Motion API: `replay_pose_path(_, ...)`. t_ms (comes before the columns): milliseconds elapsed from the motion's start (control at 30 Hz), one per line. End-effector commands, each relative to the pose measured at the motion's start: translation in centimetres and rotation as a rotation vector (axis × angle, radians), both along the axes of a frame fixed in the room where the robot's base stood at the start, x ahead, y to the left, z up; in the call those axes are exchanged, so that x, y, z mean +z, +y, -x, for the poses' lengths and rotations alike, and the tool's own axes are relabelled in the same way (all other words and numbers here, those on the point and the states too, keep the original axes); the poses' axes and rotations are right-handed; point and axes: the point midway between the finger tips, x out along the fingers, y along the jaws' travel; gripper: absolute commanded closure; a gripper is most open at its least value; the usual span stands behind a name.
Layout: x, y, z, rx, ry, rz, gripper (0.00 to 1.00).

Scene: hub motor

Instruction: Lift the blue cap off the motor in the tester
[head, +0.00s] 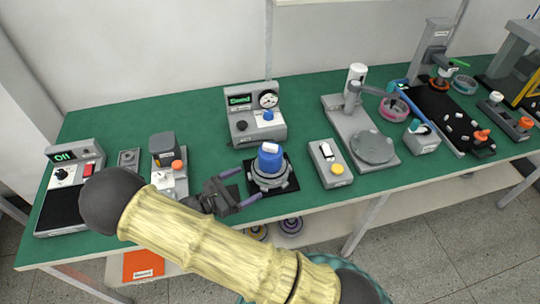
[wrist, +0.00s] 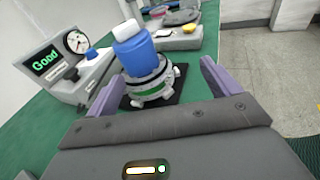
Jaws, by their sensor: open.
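The blue cap (head: 270,157) with a white top sits upright on the grey motor (head: 270,177), which stands on a black pad on the green table. In the wrist view the cap (wrist: 134,52) and the motor (wrist: 150,85) are ahead, beyond the fingertips and roughly between them. My gripper (head: 241,192) is open and empty, just left of and in front of the motor. Its two purple fingers also show in the wrist view (wrist: 160,85), apart from the cap. The tester box (head: 253,126) behind the motor has a dial and a screen reading "Good".
A grey box with a yellow button (head: 337,169) stands close to the right of the motor. A grey stand with a round plate (head: 372,147) is further right. A small machine with an orange knob (head: 168,160) and a unit reading "Off" (head: 75,165) are at left.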

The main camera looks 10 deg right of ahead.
Motion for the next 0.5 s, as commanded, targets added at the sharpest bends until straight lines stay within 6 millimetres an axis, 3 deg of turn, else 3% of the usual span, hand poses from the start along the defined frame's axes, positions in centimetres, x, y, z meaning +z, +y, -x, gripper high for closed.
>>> replay_pose_path(33, -0.6, 1.2, -0.4, 0.058, -0.003, 0.057, 0.12)
replay_pose_path(167, -0.8, 2.9, -1.0, 0.141, -0.012, 0.140, 0.12)
replay_pose_path(500, -0.7, 3.0, -1.1, 0.150, -0.013, 0.149, 0.12)
